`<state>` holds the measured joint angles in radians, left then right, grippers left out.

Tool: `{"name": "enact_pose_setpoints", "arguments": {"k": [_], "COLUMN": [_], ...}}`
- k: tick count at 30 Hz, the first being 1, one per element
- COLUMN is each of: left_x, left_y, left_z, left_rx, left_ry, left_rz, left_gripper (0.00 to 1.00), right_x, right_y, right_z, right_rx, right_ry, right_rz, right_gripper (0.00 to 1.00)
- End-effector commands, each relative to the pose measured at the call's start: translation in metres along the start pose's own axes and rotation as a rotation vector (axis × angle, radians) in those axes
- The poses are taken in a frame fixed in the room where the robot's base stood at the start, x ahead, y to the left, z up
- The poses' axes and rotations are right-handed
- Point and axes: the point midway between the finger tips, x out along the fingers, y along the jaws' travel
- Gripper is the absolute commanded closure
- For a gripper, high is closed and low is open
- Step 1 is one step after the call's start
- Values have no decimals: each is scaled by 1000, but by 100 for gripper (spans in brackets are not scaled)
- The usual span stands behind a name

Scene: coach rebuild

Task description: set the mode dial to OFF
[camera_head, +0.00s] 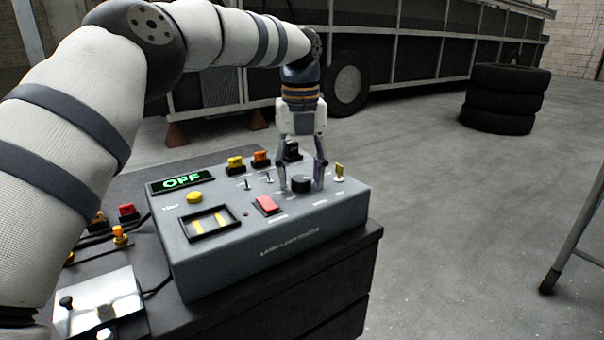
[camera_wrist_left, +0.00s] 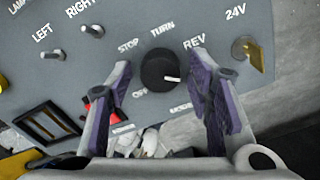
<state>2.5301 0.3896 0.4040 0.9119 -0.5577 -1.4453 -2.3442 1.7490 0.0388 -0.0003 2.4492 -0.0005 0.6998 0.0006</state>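The mode dial (camera_head: 301,184) is a round black knob on the grey control box (camera_head: 270,245). In the left wrist view the dial (camera_wrist_left: 160,69) has a white mark on its right side, below the REV label; the OFF label is at its lower left. The green display (camera_head: 181,181) reads OFF. My left gripper (camera_head: 300,178) points down over the dial with its fingers open, one on each side. In the left wrist view a gap shows between the dial and each finger of the gripper (camera_wrist_left: 161,75). My right gripper is not in view.
A red rocker switch (camera_head: 266,204), small toggles (camera_head: 268,178) and a yellow key-like part (camera_head: 339,171) sit close around the dial. The box stands on a dark cabinet (camera_head: 345,262). Stacked tyres (camera_head: 504,99) stand far right; the floor between is clear.

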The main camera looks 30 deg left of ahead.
Motion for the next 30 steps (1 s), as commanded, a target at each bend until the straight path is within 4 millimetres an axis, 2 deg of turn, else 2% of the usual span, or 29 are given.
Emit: {"name": "enact_pose_setpoints", "arguments": {"k": [1,4,5,17,30], "left_x": [0,0,0,0,0], "left_y": [0,0,0,0,0], "left_z": [0,0,0,0,-1], "left_rx": [0,0,0,-69,-438], "left_ry": [0,0,1,0,0], "left_rz": [0,0,0,1,3], "left_gripper": [71,93,96,96,96], "right_x": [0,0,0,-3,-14], "right_y": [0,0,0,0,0], "right_z": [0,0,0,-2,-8], "right_rx": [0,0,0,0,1], "right_ry": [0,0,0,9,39], "right_rz": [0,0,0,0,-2], "right_gripper": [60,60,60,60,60]}}
